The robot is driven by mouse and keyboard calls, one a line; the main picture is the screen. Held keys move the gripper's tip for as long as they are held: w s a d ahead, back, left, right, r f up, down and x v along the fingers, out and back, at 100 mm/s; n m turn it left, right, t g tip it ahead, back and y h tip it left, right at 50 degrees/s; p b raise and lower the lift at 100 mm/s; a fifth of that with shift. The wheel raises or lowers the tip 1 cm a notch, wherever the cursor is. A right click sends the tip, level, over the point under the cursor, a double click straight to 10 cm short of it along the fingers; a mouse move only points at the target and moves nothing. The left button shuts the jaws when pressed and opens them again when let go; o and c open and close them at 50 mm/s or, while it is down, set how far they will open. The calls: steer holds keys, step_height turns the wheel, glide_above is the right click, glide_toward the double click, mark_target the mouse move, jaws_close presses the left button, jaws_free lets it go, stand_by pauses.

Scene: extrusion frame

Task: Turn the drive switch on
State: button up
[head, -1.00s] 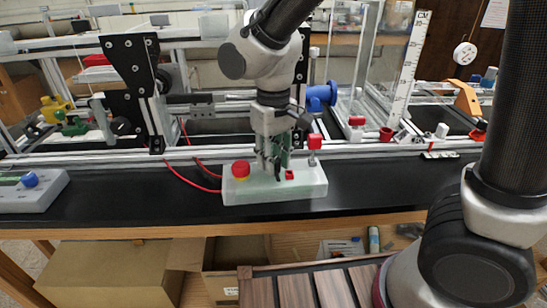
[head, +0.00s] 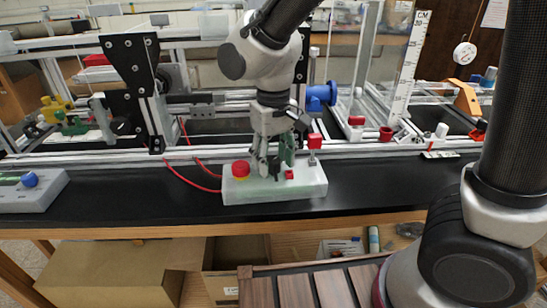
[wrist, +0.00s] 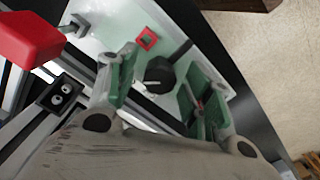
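A white control box (head: 300,190) sits on the black bench top in the head view. It carries a red mushroom button (head: 241,169) on a yellow base at its left and a small red square part (head: 289,174). In the wrist view the drive switch, a black rotary knob (wrist: 160,74) with a white mark, stands on the pale panel (wrist: 110,32) near the red square part (wrist: 147,38). My gripper (head: 272,170) is low over the box. In the wrist view its green-padded fingers (wrist: 160,88) are apart, with the knob between and slightly beyond them. I cannot tell whether they touch it.
Aluminium rails (head: 380,148) run behind the box. A red-topped post (head: 314,142) stands close behind its right end. Red cables (head: 190,180) run to its left. A grey box with a blue knob (head: 30,180) stands far left. The bench right of the box is clear.

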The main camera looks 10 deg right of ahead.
mark_target(273, 159)
step_height(273, 159, up, 12)
stand_by(0.6)
steer(key=s+d+m+t, duration=0.2)
steer(key=s+d, duration=0.2)
steer(key=d, duration=1.1)
steer(key=s+d+r+m+t, duration=0.1)
steer(key=s+d, duration=0.4)
steer(key=d, duration=1)
steer(key=shift+s+d+m+t, duration=0.2)
steer(key=shift+d+m+t, duration=0.15)
steer(key=shift+m+t, duration=0.6)
